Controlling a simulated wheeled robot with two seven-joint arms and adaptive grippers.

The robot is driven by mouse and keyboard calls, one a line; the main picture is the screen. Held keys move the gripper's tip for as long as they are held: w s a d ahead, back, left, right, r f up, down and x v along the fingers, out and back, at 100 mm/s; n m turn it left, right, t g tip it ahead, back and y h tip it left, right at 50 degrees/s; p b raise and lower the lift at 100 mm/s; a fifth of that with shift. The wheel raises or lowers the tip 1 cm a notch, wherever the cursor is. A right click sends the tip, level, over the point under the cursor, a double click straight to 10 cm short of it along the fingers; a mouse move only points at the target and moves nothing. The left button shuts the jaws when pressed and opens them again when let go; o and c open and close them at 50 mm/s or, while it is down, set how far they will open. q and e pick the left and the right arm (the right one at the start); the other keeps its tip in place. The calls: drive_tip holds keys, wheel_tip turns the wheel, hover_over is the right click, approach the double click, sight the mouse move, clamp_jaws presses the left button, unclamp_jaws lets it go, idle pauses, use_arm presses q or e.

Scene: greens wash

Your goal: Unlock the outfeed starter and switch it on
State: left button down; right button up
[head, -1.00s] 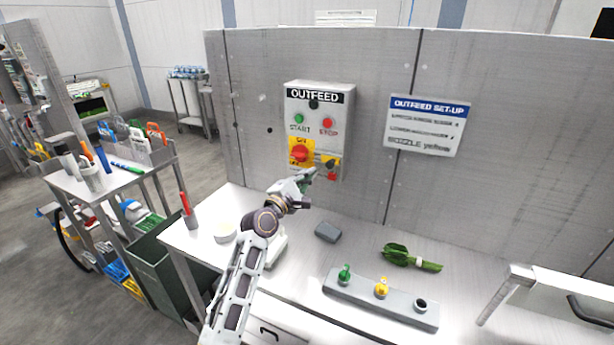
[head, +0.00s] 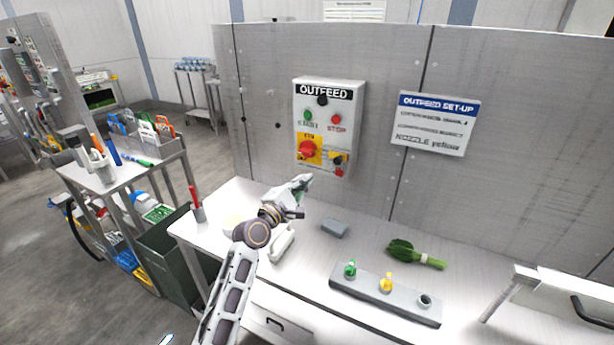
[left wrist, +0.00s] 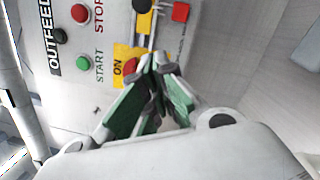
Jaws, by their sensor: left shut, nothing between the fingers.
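The grey OUTFEED starter box (head: 313,97) hangs on the wall panel. It has a green START button (head: 307,116), a red STOP button (head: 336,119) and a red rotary knob (head: 307,149) on a yellow plate. Right of the knob is a black and yellow fitting (head: 338,159) with a red piece (head: 339,172) below; I cannot tell how they join. My left gripper (head: 308,179) is shut and empty, just below the box's lower left. In the left wrist view its green-padded fingers (left wrist: 154,66) partly hide the knob (left wrist: 130,66). My right gripper is out of view.
A grey block (head: 335,228), a leafy green bunch (head: 414,254) and a grey holder (head: 385,304) with green and yellow nozzles lie on the worktop. A sign (head: 434,123) reads OUTFEED SET-UP, nozzle yellow. A red-handled tool (head: 195,203) stands at the left edge.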

use_arm(q)
drive_tip(key=shift+p+v, duration=0.4)
drive_tip(key=shift+v, duration=1.9)
